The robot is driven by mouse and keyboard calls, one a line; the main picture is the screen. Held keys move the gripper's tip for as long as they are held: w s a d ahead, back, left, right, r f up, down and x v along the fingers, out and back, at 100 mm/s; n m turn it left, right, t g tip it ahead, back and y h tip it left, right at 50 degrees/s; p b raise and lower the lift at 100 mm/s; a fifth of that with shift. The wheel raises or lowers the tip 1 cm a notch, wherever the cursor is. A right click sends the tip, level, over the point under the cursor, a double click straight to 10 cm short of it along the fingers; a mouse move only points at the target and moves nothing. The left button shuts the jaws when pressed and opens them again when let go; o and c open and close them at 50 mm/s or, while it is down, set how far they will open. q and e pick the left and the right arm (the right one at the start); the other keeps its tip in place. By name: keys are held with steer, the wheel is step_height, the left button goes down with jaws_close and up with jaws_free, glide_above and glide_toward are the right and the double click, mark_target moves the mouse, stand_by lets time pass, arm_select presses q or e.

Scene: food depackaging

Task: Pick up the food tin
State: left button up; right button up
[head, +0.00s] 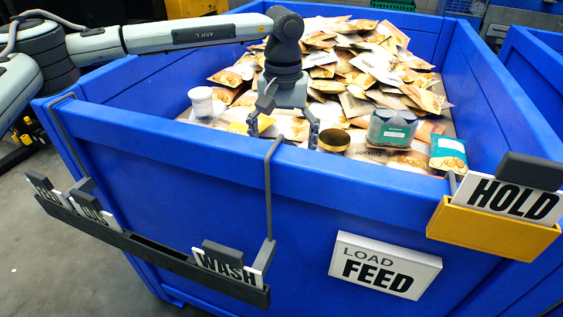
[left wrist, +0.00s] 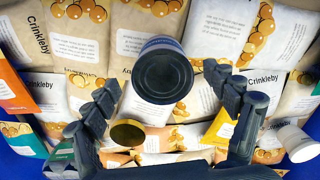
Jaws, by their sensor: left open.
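My left gripper (head: 283,131) hangs pointing down inside the blue bin, near its front wall, with its fingers spread apart and empty. In the left wrist view, a dark round tin (left wrist: 163,72) with a bluish side shows end-on between the fingertips; I see no contact. I cannot make out this tin in the head view. A low gold-topped tin (head: 333,139) lies to the right of the gripper; a gold disc, apparently its top (left wrist: 127,132), shows near the left finger in the left wrist view. Which one is the food tin, I cannot tell. My right gripper is out of view.
The blue bin (head: 180,160) holds a heap of food pouches (head: 370,65). A white jar (head: 201,101) is left of the gripper. A teal pack (head: 391,128) and a teal pouch (head: 448,153) are at the right. Wire hooks cross the front rim.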

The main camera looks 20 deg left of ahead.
arm_select(q)
steer(key=shift+w+a+f, duration=0.1)
steer(key=shift+f, duration=1.75)
steer(key=c, duration=1.5)
